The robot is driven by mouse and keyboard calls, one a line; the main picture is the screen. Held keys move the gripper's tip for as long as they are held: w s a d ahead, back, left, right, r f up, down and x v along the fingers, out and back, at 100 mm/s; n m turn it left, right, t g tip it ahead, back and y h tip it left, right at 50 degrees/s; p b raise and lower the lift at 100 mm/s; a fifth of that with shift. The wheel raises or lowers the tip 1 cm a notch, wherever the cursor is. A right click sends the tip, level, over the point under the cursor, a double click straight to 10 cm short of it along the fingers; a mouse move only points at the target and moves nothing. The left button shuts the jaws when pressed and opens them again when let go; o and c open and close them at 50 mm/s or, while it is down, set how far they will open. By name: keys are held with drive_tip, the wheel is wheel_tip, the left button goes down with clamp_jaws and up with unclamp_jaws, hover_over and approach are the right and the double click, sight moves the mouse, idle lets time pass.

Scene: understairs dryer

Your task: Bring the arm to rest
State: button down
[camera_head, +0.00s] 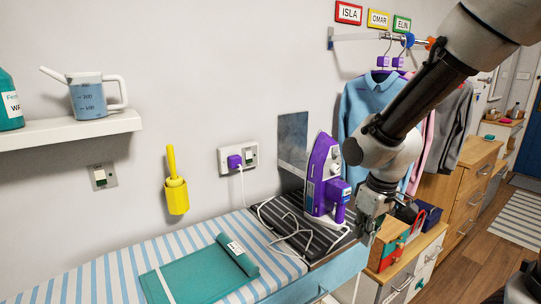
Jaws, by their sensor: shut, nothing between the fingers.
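My arm comes in from the upper right and bends down in front of the hanging shirts. My gripper (369,229) is at its lower end, pointing down, shut and empty. It is small here and its fingertips are hard to make out. It appears just right of the purple iron (323,180), which stands upright on a dark striped pad (325,246). I cannot tell the exact gap between them.
A striped ironing surface (90,287) with a folded teal cloth (200,274) lies at the front left. The iron's white cord runs to a wall socket (238,158). Wooden drawers (470,190) stand at right. Open floor (478,262) shows at lower right.

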drive_tip(key=s+d+r+m+t, duration=0.2)
drive_tip(key=s+d+r+m, duration=0.4)
drive_tip(key=s+d+r, duration=0.7)
wheel_tip(320, 180, up, 2)
drive_tip(key=shift+s+d+m+t+h, duration=0.15)
drive_tip(key=shift+d+m+t+h, duration=0.15)
drive_tip(key=shift+d+t+h, duration=0.1)
